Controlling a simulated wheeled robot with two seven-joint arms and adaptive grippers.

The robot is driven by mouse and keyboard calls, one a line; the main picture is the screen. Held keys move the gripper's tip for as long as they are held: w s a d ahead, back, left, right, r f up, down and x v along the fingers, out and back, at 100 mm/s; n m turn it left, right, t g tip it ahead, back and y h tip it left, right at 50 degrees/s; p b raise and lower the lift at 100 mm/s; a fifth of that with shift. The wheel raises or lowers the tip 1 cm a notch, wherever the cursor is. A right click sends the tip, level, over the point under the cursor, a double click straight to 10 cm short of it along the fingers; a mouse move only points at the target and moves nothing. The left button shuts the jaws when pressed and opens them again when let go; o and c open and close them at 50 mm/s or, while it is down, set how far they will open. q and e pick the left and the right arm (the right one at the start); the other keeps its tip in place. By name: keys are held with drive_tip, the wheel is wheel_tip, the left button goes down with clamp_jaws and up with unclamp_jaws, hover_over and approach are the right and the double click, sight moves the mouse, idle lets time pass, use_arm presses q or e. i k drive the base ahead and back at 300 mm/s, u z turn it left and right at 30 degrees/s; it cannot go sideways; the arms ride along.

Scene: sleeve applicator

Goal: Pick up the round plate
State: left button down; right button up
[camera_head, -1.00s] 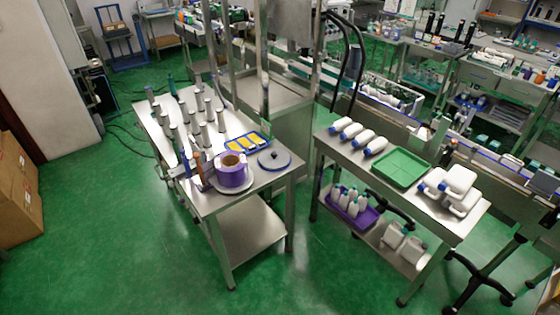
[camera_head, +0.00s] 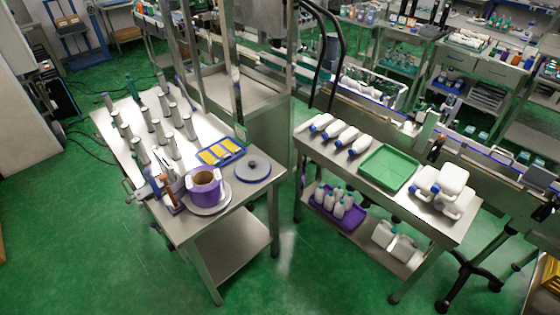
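A round grey plate with a dark knob in its middle and a blue rim (camera_head: 252,172) lies flat near the right corner of the left steel table (camera_head: 232,204). A second round plate (camera_head: 209,208), pale grey, lies under a purple roll (camera_head: 203,185) closer to the table's front edge. The roll covers much of it. The frames do not show which of the two is meant. Neither of my grippers is in view.
A blue tray with yellow pieces (camera_head: 220,152) and several upright metallic cylinders (camera_head: 165,105) share the left table. A right table holds white bottles (camera_head: 340,135) and a green tray (camera_head: 388,166). Green floor (camera_head: 110,250) lies open in front.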

sight(252, 167)
drive_tip(key=z, duration=0.1)
drive_tip(key=i, duration=0.7)
drive_tip(key=u, duration=0.8)
drive_tip(key=i, duration=0.5)
drive_tip(key=u, duration=0.6)
